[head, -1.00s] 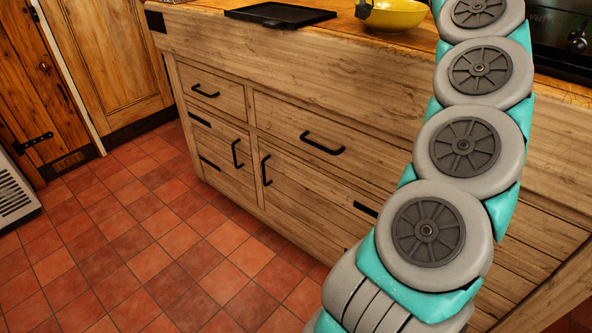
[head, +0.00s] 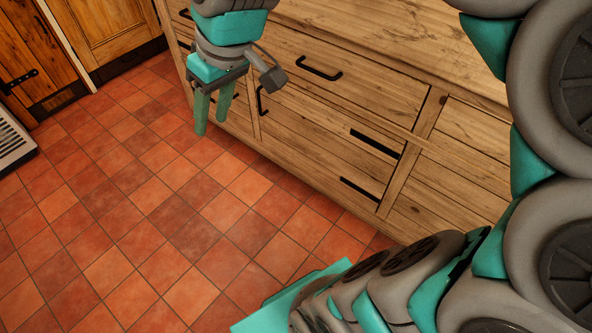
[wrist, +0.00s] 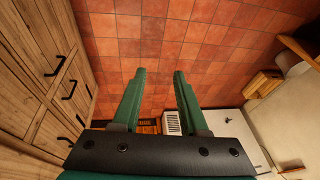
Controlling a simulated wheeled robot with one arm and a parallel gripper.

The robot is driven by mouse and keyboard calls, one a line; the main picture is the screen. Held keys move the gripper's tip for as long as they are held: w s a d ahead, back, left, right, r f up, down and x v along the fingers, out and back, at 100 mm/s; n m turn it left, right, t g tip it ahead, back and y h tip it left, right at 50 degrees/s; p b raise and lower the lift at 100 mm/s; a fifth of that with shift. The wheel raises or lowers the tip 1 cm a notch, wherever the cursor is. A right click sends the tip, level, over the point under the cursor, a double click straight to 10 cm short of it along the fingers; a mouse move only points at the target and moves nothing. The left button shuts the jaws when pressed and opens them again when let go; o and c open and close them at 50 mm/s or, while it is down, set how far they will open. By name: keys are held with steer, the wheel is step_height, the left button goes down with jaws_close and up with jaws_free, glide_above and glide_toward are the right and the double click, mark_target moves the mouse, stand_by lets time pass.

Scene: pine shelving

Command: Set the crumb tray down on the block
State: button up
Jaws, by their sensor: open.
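My gripper (head: 212,118) hangs pointing down in front of the drawer fronts of the wooden kitchen unit. Its two green fingers are apart, with nothing between them. No crumb tray shows in either current view. I cannot pick out a separate block; the top of the wooden unit is mostly out of frame.
The wooden unit (head: 330,115) with black handles (head: 318,68) runs along the right. Red floor tiles (head: 150,200) lie clear to its left. A white vented appliance (head: 14,140) stands at the left edge, near wooden doors (head: 110,30).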

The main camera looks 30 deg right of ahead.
steer(key=s+d+f+m+g+h, duration=0.1)
steer(key=s+d+f+m+g, duration=0.1)
steer(key=s+f, duration=0.4)
steer(key=s+d+f+m+g+h, duration=0.1)
steer(key=s+d+f+m+g, duration=0.1)
steer(key=s+f, duration=0.5)
steer(key=s, duration=0.5)
steer(key=shift+d+f+h, duration=0.3)
steer(key=shift+h, duration=0.1)
